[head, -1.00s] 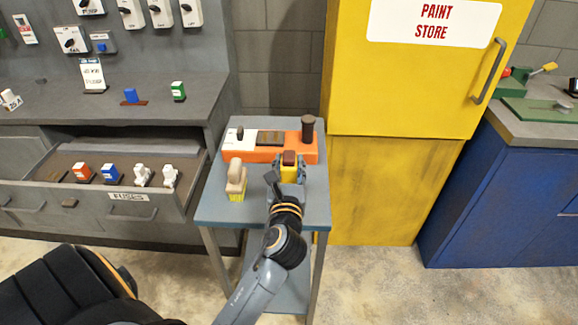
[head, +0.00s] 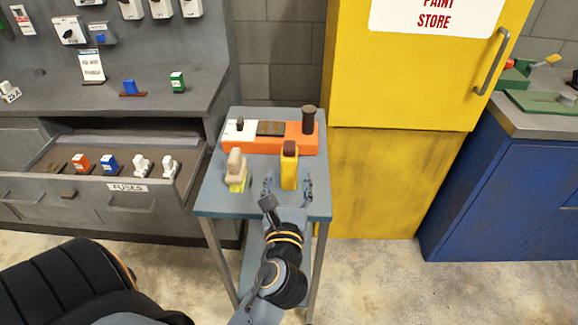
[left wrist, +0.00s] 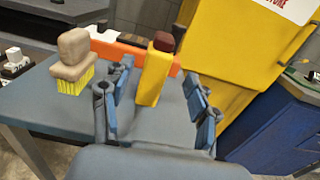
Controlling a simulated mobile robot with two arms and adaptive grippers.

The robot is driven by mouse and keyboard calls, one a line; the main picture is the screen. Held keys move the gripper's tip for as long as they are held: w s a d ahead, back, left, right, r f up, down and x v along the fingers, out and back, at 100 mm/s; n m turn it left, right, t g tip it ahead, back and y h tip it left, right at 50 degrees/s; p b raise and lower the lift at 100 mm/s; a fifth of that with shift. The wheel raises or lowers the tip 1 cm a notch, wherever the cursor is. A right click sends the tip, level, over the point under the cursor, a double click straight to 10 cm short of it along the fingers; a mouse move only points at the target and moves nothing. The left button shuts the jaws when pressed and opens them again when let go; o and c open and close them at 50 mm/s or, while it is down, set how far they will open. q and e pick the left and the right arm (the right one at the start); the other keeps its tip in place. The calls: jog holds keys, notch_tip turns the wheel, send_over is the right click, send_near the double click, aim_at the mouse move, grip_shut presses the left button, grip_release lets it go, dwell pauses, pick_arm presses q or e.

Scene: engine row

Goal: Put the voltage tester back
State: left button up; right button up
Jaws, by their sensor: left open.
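The yellow block-shaped tester with a dark red-brown top (head: 289,168) stands upright on the small blue-grey table (head: 225,203), just in front of an orange unit (head: 272,144). I take it to be the voltage tester. It also shows in the left wrist view (left wrist: 153,78). My left gripper (head: 288,187) is open, on the near side of the tester, with one finger to each side and visible gaps. The gripper shows in the left wrist view (left wrist: 160,82) with nothing held. My right gripper is not in view.
A beige-handled yellow brush (head: 236,168) stands left of the tester, close to the left finger. The orange unit carries a white panel, a dark slot and a dark upright knob (head: 308,120). A yellow cabinet (head: 385,180) is behind right; an open fuse drawer (head: 128,188) is left.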

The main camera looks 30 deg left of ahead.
pick_arm(q)
jog(key=shift+v, duration=1.7)
